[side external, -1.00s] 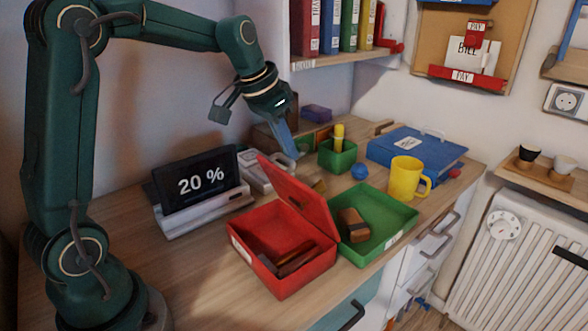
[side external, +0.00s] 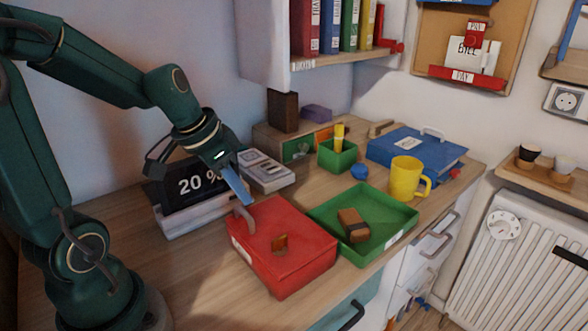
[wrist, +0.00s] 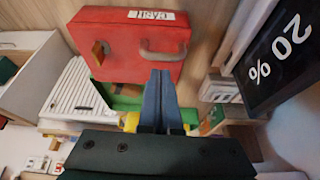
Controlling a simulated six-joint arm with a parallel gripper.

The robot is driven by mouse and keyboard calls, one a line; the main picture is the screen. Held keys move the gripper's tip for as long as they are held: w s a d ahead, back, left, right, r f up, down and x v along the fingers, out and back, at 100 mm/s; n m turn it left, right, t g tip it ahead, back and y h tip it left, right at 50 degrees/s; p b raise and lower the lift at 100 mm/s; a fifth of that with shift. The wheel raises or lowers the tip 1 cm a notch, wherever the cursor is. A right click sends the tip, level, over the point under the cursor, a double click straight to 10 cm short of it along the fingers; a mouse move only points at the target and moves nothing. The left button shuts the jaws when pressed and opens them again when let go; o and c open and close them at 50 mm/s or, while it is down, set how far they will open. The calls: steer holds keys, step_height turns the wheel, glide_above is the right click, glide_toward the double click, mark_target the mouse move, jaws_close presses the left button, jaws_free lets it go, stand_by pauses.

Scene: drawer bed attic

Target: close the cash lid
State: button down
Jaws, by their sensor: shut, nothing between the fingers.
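The red cash box (side external: 285,262) sits on the desk. Its red lid (side external: 300,235) lies flat over the box, looking shut, with a grey handle (side external: 243,216) at its left side and a small brown patch in its surface. My gripper (side external: 248,203) is shut and empty, just above the lid's back left edge near the handle. I cannot tell whether it touches. In the wrist view the shut fingers (wrist: 158,78) point at the lid (wrist: 120,50), overlapping its near edge beside the handle (wrist: 164,52). The box's inside is hidden.
A green tray (side external: 400,224) holding a brown block (side external: 353,226) is right of the box. A display reading 20 % (side external: 176,196) stands close behind-left of my gripper. A yellow mug (side external: 404,180), blue binder (side external: 420,158) and green pencil cup (side external: 337,157) stand further back.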

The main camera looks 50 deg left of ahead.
steer(key=shift+s+f, duration=0.7)
steer(key=shift+f, duration=0.3)
steer(key=shift+f, duration=0.1)
steer(key=s+d+r, duration=0.6)
steer(key=s+d, duration=0.1)
steer(key=d, duration=0.1)
steer(key=shift+s+d+r+n+t, duration=0.2)
steer(key=shift+s+r+n+t, duration=0.1)
steer(key=shift+s+t, duration=0.1)
stand_by(1.0)
